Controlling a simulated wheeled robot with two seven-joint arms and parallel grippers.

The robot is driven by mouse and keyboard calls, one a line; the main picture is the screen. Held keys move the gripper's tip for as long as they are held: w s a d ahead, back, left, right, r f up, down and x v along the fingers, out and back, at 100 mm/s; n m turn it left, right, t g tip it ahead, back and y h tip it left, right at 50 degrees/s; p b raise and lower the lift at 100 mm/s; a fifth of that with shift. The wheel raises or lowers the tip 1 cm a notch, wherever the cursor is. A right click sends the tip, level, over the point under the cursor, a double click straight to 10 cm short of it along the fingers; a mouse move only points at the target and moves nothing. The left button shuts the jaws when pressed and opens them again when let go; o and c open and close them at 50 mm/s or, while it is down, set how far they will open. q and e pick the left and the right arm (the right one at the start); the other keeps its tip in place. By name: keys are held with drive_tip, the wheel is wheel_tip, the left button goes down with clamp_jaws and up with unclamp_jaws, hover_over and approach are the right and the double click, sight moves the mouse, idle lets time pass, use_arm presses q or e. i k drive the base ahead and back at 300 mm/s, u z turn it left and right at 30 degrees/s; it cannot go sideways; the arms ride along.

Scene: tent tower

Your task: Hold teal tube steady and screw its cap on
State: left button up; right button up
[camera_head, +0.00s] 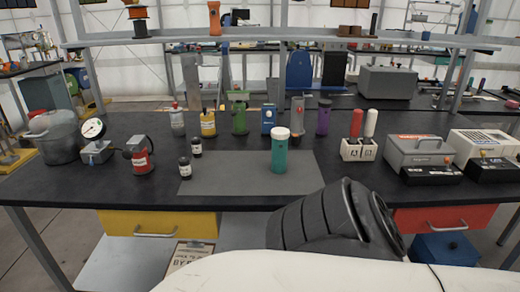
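The teal tube (279,157) stands upright on the grey mat (232,178) near the front of the black workbench. A white cap (281,133) sits on top of the tube; I cannot tell whether it is loose or screwed tight. Neither of my grippers shows in the head view, and nothing is touching the tube. A dark ribbed link of my arm is in the foreground, below and to the right of the tube.
Two small dark bottles (185,168) stand at the mat's left. Several coloured tubes and bottles (239,116) line up behind. A rack (358,149) with red and white items and grey cases (419,151) stand right; a pot (53,136) and gauge (94,130) stand left. Open mat surrounds the tube.

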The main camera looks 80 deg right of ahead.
sight(278, 148)
drive_tip(key=z, duration=2.3)
